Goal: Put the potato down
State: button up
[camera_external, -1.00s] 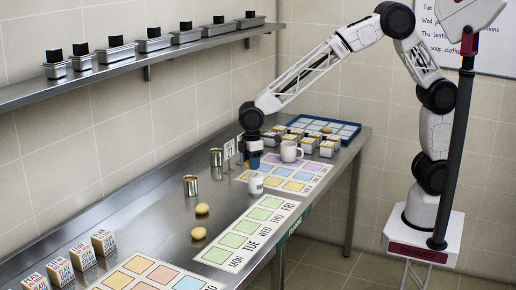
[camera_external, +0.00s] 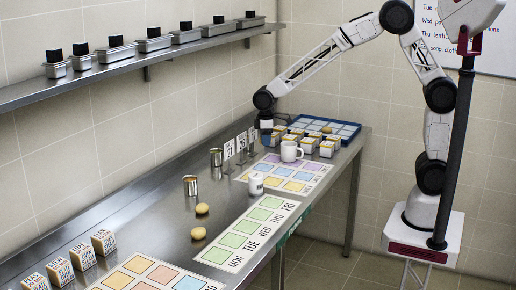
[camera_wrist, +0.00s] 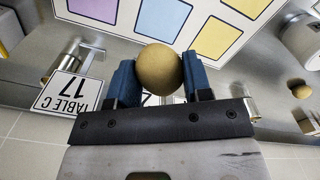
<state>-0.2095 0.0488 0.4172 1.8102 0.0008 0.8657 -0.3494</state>
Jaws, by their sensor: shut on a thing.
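A round brownish-yellow potato (camera_wrist: 159,70) sits between the two blue fingers of my gripper (camera_wrist: 160,76) in the wrist view, and the fingers are shut on it. In the external view my gripper (camera_external: 267,137) is over the far part of the steel counter, behind the pastel mat and left of the white-and-yellow boxes. The held potato cannot be made out there. Two loose potatoes lie on the counter, one nearer (camera_external: 198,233) and one farther (camera_external: 202,209). Another potato-like thing (camera_external: 327,130) is at the blue tray (camera_external: 350,136).
Number cards (camera_external: 241,142) stand near my gripper; one reads "TABLE C 17" (camera_wrist: 68,95). Two open cans (camera_external: 190,186) (camera_external: 216,158), a white mug (camera_external: 289,151) and a white cup (camera_external: 256,184) stand around the pastel mat (camera_external: 317,172). A green weekday mat (camera_external: 278,204) lies nearer.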

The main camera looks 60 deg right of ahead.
jog(key=d+m, duration=0.1)
jog(key=d, duration=0.7)
jog(key=s+d+m, duration=0.1)
jog(key=d+m, duration=0.1)
jog(key=d, duration=0.6)
jog(key=s+d+m, duration=0.1)
jog(key=d, duration=0.7)
jog(key=s+d+m, duration=0.2)
jog(key=s+d, duration=0.3)
jog(key=d, duration=0.5)
jog(key=s+d+m, duration=0.3)
jog(key=s+d, duration=0.2)
jog(key=d, duration=0.5)
jog(key=f, duration=0.5)
jog(key=shift+w+d+f, duration=0.15)
jog(key=shift+d, duration=0.1)
jog(key=w+d, duration=0.2)
jog(key=w, duration=0.2)
jog(key=w+d+f, duration=0.1)
jog(key=w+d, duration=0.1)
jog(key=w, duration=0.3)
jog(key=w+d, duration=0.3)
jog(key=w, duration=0.2)
jog(key=shift+w+f, duration=0.2)
jog(key=shift+f, duration=0.05)
jog(key=shift+f, duration=1.75)
jog(key=shift+f, duration=0.1)
